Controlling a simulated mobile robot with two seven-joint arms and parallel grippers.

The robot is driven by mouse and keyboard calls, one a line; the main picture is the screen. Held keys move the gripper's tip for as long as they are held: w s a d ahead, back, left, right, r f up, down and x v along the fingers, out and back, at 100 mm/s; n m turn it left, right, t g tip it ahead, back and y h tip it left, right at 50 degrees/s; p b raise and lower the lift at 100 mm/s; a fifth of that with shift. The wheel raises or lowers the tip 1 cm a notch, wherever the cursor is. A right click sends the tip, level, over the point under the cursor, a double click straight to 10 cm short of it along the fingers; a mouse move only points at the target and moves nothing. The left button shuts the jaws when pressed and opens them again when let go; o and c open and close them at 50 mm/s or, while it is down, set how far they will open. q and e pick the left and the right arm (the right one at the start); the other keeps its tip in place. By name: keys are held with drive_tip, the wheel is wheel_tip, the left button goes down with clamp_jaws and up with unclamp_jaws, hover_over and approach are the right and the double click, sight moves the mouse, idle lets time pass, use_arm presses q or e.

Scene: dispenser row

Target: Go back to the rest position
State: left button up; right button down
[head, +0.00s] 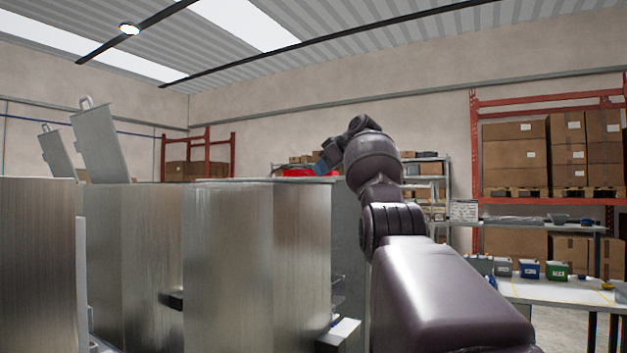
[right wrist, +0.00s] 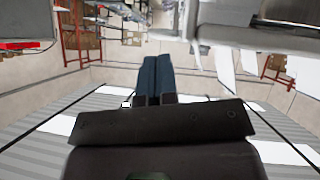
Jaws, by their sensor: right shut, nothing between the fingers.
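My right arm rises from the lower right in the head view and bends over toward the left. Its gripper (head: 322,168) is small and partly hidden behind the wrist, above the top edge of the metal dispensers. In the right wrist view, the two blue fingers of the right gripper (right wrist: 158,62) lie side by side, shut and empty. The wrist picture is upside down, with the ceiling at the bottom. My left gripper is in neither view.
Tall brushed-metal dispensers (head: 230,265) fill the left and middle, close by. Two raised lids (head: 99,142) stand above them. At right, a table (head: 560,292) carries a green bin (head: 558,271) and a blue bin (head: 529,269). An orange rack (head: 475,150) with cartons stands behind.

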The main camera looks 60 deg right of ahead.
drive_tip(key=v, duration=0.7)
drive_tip(key=shift+b, duration=0.3)
drive_tip(key=shift+a, duration=0.1)
